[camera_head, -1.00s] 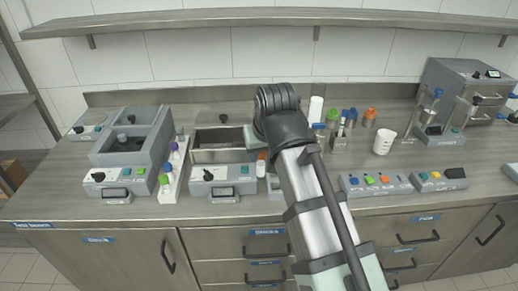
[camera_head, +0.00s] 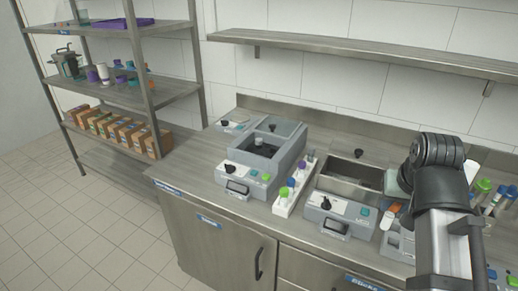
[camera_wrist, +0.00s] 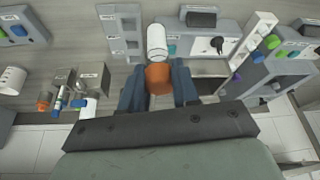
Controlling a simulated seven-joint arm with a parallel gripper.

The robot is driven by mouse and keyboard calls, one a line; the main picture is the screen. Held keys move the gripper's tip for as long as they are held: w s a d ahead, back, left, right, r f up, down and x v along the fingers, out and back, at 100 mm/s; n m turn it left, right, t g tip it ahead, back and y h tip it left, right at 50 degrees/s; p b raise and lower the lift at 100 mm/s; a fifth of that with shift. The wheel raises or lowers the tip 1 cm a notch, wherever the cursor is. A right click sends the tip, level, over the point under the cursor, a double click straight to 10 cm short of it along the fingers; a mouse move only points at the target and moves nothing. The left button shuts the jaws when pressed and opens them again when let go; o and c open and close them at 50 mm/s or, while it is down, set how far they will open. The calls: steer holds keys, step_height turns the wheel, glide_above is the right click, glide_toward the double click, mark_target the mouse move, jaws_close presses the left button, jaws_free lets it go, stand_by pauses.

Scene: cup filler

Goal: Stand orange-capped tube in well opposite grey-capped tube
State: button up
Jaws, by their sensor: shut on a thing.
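The orange-capped tube (camera_wrist: 157,44) has a white body, and its orange cap sits between the blue-grey fingers of my gripper (camera_wrist: 158,88), which is shut on it. In the head view the tube (camera_head: 388,219) shows below my wrist, next to the knobbed device; my arm hides the fingers there. An open grey box-shaped device (camera_head: 293,150) stands at the left of the bench, with a dark knob or cap inside (camera_head: 259,142). I cannot tell whether this is the grey-capped tube, and the wells inside are not clear.
A white rack (camera_head: 284,207) with purple and green caps stands between the grey device and a knobbed device (camera_head: 336,213) with an open metal basin. A grey rack with square openings (camera_wrist: 117,46) is beside the held tube. Shelving (camera_head: 140,95) stands at the left.

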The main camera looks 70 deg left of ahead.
steer(key=s+a+n+g, duration=0.1)
steer(key=s+a+n, duration=0.25)
steer(key=a, duration=1.45)
steer(key=s+a+n+g, duration=0.1)
steer(key=s+a+n, duration=0.3)
steer(key=a, duration=1.4)
steer(key=s+a+f+n+g, duration=0.1)
steer(key=s+a, duration=0.3)
steer(key=a, duration=0.2)
steer(key=s+a+f+n, duration=0.1)
steer(key=s+a, duration=0.2)
steer(key=a, duration=0.3)
step_height(320, 180, down, 9)
steer(key=shift+d, duration=0.2)
steer(key=shift+s+f+m, duration=0.1)
steer(key=shift+f+m, duration=0.15)
steer(key=shift+f, duration=0.3)
steer(key=o, duration=1)
steer(key=shift+o, duration=0.2)
